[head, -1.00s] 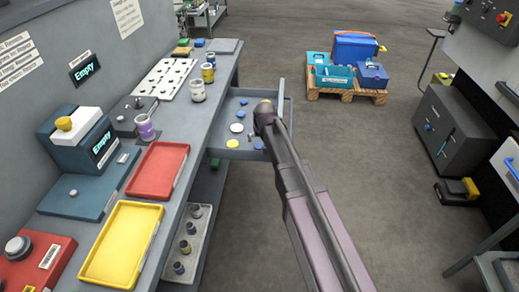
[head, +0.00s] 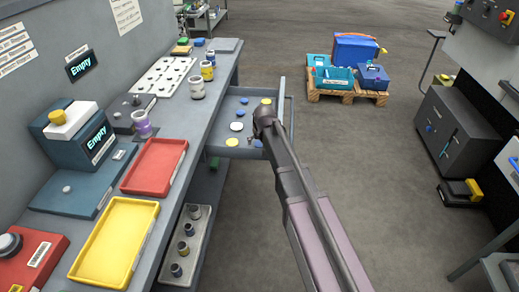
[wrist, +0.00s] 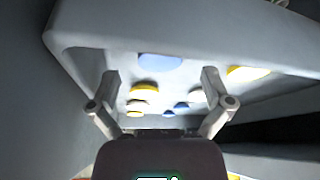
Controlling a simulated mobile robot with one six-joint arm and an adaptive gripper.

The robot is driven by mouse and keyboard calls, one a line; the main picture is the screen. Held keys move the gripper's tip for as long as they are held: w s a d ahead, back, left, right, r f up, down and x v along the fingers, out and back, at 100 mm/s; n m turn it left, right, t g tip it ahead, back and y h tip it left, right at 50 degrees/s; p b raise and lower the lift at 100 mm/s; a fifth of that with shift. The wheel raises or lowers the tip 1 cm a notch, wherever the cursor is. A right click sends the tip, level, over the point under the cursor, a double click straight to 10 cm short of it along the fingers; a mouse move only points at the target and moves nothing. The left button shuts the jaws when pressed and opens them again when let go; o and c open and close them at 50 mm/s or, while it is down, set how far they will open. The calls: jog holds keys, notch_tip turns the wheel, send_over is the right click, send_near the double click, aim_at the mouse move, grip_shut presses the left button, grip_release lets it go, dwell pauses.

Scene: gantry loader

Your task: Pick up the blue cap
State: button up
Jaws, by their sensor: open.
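Several caps, blue, yellow and white, lie in an open grey drawer (head: 222,153) under the bench. Blue caps (head: 243,101) (head: 240,114) show in the head view, with another beside my arm. My gripper (wrist: 160,75) is open and empty, its two fingers apart over the drawer. In the wrist view a large blue cap (wrist: 160,61) lies beyond the fingertips, roughly centred between them; smaller blue caps (wrist: 181,107) show too. The fingers touch no cap that I can see. In the head view my arm hides most of the gripper.
A yellow cap (wrist: 246,73) lies right of the centred blue cap in the wrist view. The bench holds a red tray (head: 155,166), a yellow tray (head: 115,243) and jars (head: 197,88). The drawer walls surround the caps. Open floor (head: 420,235) lies right of my arm.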

jog(key=shift+b+x, duration=0.45)
jog(key=shift+x, duration=0.35)
jog(key=c, duration=0.9)
